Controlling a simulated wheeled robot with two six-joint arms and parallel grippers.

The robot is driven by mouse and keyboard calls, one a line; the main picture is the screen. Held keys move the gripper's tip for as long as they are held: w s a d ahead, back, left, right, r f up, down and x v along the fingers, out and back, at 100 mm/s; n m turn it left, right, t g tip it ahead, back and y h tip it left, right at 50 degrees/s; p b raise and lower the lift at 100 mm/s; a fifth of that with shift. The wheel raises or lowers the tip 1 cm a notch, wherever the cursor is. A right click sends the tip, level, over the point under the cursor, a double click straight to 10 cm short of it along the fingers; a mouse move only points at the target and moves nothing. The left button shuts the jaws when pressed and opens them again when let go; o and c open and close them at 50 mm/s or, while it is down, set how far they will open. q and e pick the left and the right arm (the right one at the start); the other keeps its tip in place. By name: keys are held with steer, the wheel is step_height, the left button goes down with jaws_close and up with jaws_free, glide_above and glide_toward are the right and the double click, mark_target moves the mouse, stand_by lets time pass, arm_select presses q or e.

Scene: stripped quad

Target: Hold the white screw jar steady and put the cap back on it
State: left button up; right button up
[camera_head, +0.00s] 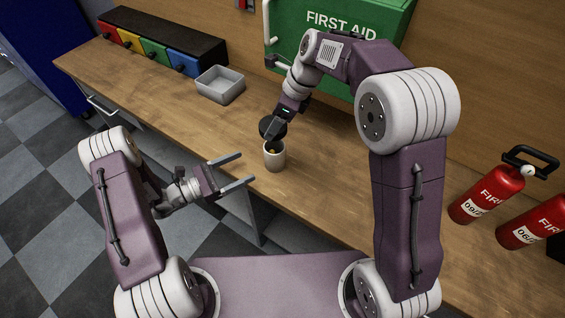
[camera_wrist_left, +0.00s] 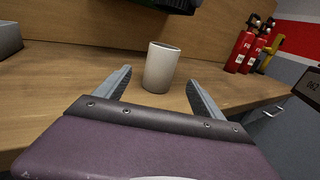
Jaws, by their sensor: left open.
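The white screw jar (camera_head: 274,158) stands upright and uncapped on the wooden bench near its front edge, with something yellowish inside. It also shows in the left wrist view (camera_wrist_left: 160,69), beyond and between the fingers. My left gripper (camera_head: 247,168) is open and empty just left of the jar, its fingers pointing toward it and not touching. My right gripper (camera_head: 273,129) is just above and behind the jar, its fingers at the dark round cap (camera_head: 266,126). The cap appears held off the jar; the fingers partly hide it.
A grey open tray (camera_head: 220,86) and a row of coloured bins (camera_head: 155,49) stand farther left on the bench (camera_head: 190,108). The green first aid cabinet (camera_head: 340,25) is behind. Red fire extinguishers (camera_head: 487,193) stand at right. The bench around the jar is clear.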

mark_target(266, 157)
arm_select(q)
steer(key=shift+s+d+r, duration=0.1)
steer(key=shift+d, duration=0.15)
arm_select(e)
steer(key=shift+s+d, duration=0.1)
arm_select(q)
steer(key=shift+d, duration=0.35)
arm_select(e)
steer(key=shift+r, duration=0.1)
arm_select(q)
steer(key=x, duration=1.1)
jaws_close()
arm_select(e)
steer(key=shift+f, duration=2.5)
